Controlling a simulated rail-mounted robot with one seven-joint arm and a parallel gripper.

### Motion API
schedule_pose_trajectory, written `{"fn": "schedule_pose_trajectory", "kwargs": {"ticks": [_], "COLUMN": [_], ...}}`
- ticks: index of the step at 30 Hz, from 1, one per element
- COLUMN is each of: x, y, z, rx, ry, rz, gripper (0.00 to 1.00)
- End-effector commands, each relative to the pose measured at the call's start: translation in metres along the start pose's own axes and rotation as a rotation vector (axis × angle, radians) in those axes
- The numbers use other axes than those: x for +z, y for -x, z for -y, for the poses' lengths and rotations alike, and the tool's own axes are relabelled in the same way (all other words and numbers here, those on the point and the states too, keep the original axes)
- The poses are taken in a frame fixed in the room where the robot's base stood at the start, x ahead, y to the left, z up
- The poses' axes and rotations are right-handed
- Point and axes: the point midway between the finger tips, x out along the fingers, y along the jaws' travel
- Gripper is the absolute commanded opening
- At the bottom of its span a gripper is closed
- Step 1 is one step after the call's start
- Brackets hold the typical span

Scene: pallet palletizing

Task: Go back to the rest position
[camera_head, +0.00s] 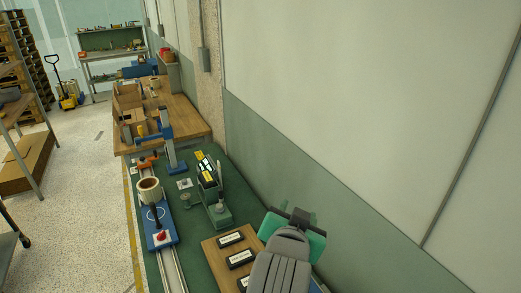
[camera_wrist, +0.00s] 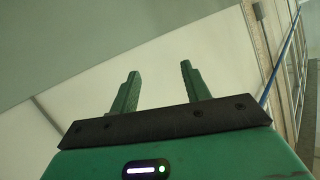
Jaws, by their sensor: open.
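My gripper (camera_head: 294,222) is at the lower right of the head view, beside the wall. It is raised in front of the wooden board and the green bench. In the wrist view my gripper (camera_wrist: 159,72) shows two green fingers spread apart with nothing between them. In the head view my arm hides part of the board, and the fingers are hardly visible.
A wooden board (camera_head: 213,253) with several black labelled pieces lies close left of my arm. A green fixture (camera_head: 217,212) and a blue base (camera_head: 162,237) with a pale roll (camera_head: 149,190) stand farther along. The wall (camera_head: 350,100) is close on the right. Open floor (camera_head: 75,220) is at left.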

Motion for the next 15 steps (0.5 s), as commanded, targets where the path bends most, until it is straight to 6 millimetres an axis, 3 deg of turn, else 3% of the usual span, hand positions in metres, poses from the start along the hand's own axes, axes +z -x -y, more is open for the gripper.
{"fn": "schedule_pose_trajectory", "kwargs": {"ticks": [1,4,6,9,13,15], "x": [-0.036,-0.094,-0.123,-0.15,-0.167,-0.222], "y": [0.028,0.094,0.144,0.219,0.316,0.331], "z": [0.005,0.024,0.037,0.053,0.067,0.085], "rx": [-0.043,-0.144,-0.21,-0.301,-0.411,-0.411], "ry": [0.031,0.099,0.142,0.193,0.241,0.236], "rz": [-0.118,-0.346,-0.491,-0.682,-0.906,-0.894], "gripper": [0.47,0.47,0.47,0.47,0.47,0.47]}}
